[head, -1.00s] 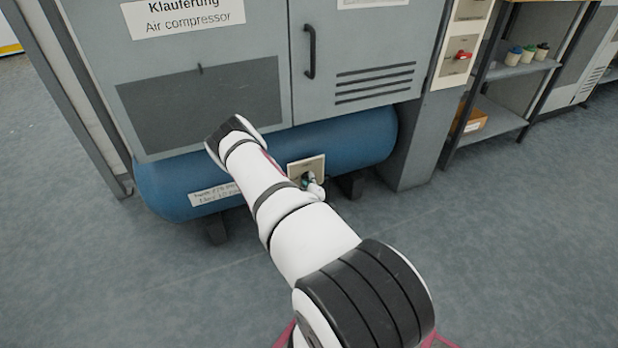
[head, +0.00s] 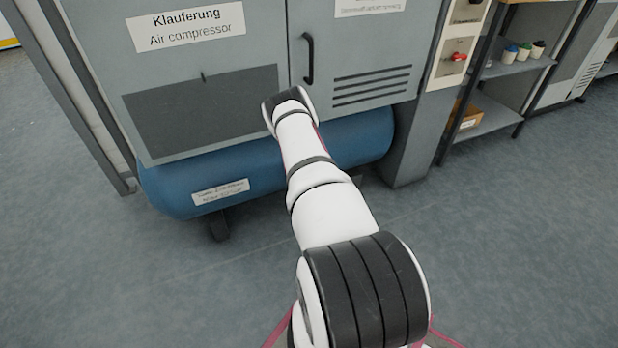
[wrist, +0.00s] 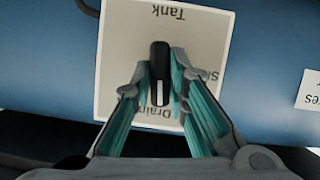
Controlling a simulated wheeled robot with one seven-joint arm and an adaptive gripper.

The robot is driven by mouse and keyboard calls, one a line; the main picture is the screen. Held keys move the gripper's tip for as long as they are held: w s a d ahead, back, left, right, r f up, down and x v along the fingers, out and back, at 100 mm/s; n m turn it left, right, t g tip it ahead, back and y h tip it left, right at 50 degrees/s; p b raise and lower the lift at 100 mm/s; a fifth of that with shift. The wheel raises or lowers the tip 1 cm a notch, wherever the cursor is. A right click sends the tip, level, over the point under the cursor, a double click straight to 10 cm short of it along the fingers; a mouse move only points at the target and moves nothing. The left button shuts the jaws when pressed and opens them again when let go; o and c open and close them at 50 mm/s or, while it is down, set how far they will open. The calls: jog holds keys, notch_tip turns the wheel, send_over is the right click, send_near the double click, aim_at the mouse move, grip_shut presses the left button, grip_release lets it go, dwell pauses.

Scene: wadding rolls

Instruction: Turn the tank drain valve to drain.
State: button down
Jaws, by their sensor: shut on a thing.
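The drain valve's black handle (wrist: 160,62) sits on a cream square plate (wrist: 118,45) on the blue tank (wrist: 50,60). The plate's lettering is upside down in the wrist view: "Tank" at the top, "Drain" at the bottom, a partly hidden word starting with "S" at the right. The handle stands vertical there, its white mark at the lower end, towards "Drain". My gripper (wrist: 162,78) is shut on the handle, one finger on each side. In the head view my arm hides the valve and gripper; the tank (head: 190,180) shows.
The grey air compressor cabinet (head: 250,50), with a black door handle (head: 308,58), rises above the tank. A panel with a red switch (head: 458,57) and a shelf (head: 500,120) stand to the right. The floor at lower right is clear.

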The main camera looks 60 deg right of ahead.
jog(key=shift+m+y, duration=0.3)
jog(key=shift+m, duration=0.2)
jog(key=shift+f, duration=0.1)
jog(key=c, duration=1.6)
grip_release()
jog(key=shift+o, duration=0.2)
jog(key=v, duration=1.2)
jog(key=shift+s, duration=0.15)
jog(key=shift+d+f, duration=0.1)
